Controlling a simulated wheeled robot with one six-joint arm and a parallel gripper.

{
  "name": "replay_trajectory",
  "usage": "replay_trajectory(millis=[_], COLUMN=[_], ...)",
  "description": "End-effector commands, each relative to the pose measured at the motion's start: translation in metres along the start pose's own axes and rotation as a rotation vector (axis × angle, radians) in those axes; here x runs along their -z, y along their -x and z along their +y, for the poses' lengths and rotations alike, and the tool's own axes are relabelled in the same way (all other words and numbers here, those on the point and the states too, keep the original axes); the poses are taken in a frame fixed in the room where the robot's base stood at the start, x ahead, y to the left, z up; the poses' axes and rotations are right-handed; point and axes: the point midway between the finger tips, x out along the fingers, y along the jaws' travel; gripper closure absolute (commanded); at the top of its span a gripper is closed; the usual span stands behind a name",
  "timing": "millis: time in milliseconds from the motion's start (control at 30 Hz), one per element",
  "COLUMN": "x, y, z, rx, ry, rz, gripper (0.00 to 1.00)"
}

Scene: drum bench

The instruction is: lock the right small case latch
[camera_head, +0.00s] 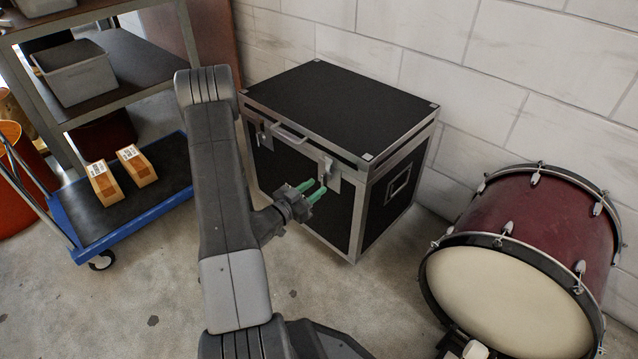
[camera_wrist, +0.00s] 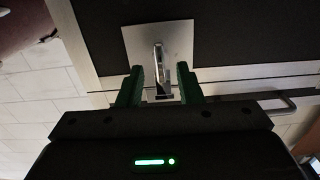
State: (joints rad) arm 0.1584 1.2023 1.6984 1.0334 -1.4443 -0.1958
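The black case with silver edges (camera_head: 345,105) stands against the wall with its lid down. Its right latch (camera_head: 329,172) is on the front near the right corner. In the wrist view this latch shows as a pale square plate (camera_wrist: 183,38) with a shiny metal lever (camera_wrist: 159,62) standing on it. My gripper (camera_head: 315,190) is at the case front, close to the right latch. In the wrist view its two green fingers (camera_wrist: 161,82) are apart, one on each side of the lever, with gaps visible. Whether the latch is locked is hard to tell.
The left latch (camera_head: 263,136) and carry handle (camera_head: 290,133) are on the same front. A red drum (camera_head: 550,215) lies to the right. A blue cart (camera_head: 62,212) with two boxes and a shelf with a grey bin (camera_head: 78,75) stand left. Floor before the case is clear.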

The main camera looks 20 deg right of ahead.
Motion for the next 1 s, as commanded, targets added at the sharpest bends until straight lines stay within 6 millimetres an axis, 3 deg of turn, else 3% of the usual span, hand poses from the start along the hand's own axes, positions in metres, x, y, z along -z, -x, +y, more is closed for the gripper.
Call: replay_trajectory(millis=[200,500,1000], x=[0.002,0.001,0.0], y=[0.05,0.096,0.106], z=[-0.001,-0.001,0.0], rx=[0.006,0.003,0.0], ry=[0.004,0.001,0.0], rz=[-0.002,-0.001,-0.001], gripper=[0.67,0.67,0.67])
